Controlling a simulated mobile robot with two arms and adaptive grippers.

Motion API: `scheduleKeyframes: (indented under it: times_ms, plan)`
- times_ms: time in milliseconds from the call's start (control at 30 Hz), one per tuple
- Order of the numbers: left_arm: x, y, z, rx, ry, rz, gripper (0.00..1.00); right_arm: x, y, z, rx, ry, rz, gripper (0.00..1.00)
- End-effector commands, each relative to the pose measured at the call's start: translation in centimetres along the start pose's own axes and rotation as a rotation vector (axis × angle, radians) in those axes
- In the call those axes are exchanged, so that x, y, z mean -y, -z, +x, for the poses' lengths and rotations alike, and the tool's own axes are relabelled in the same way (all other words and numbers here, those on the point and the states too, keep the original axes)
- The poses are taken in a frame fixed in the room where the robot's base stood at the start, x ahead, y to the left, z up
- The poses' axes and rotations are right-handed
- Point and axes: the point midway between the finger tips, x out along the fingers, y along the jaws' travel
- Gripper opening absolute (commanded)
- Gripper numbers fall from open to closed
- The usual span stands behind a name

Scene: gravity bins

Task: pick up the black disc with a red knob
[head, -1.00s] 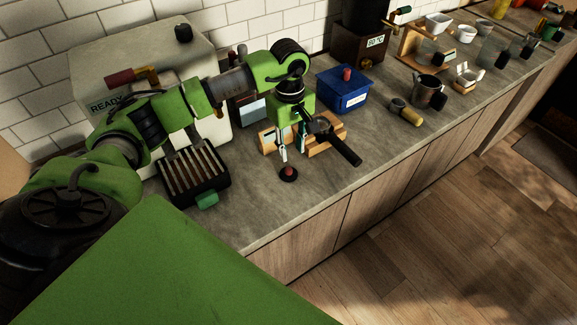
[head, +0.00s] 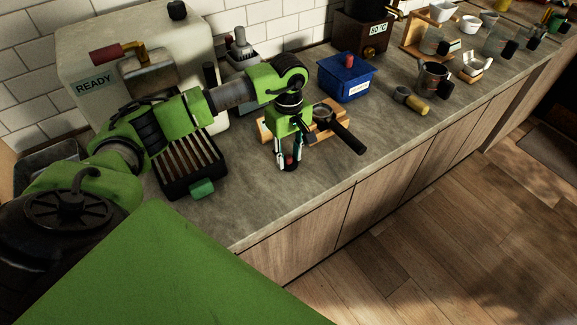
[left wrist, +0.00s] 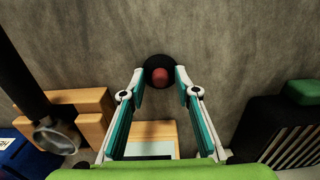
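The black disc with a red knob (left wrist: 159,73) lies on the grey counter, near the top middle of the left wrist view. In the head view, its red knob (head: 289,160) shows small between the fingers. My left gripper (head: 289,166) points down over it. Its fingertips (left wrist: 159,76) are apart, one at each side of the disc. They are very near its edges; I cannot tell whether they touch. My right gripper is not in view.
A wooden stand with a black-handled portafilter (head: 345,136) stands just right of my gripper. A slatted drip tray (head: 190,165) of the machine marked READY (head: 80,50) is to the left. A blue box (head: 346,80) stands behind. The counter's front edge is close.

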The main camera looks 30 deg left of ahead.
Motion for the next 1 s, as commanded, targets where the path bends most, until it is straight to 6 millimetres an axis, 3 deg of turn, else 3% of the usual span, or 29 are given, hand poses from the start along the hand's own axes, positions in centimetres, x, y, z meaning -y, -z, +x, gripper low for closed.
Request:
scheduleKeyframes:
  times_ms: [233, 333, 367, 1000]
  plan:
    - [0.0, 0.0, 0.0, 0.0, 0.0, 0.0, 0.29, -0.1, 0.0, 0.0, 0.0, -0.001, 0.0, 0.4]
    - [0.0, 0.0, 0.0, 0.0, 0.0, 0.0, 0.03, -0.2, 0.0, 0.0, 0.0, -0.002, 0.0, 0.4]
    - [0.0, 0.0, 0.0, 0.0, 0.0, 0.0, 0.0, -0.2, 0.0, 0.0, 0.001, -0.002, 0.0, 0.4]
    - [0.0, 0.0, -1.2, 0.0, 0.0, 0.0, 0.0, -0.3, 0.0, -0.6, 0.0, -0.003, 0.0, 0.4]
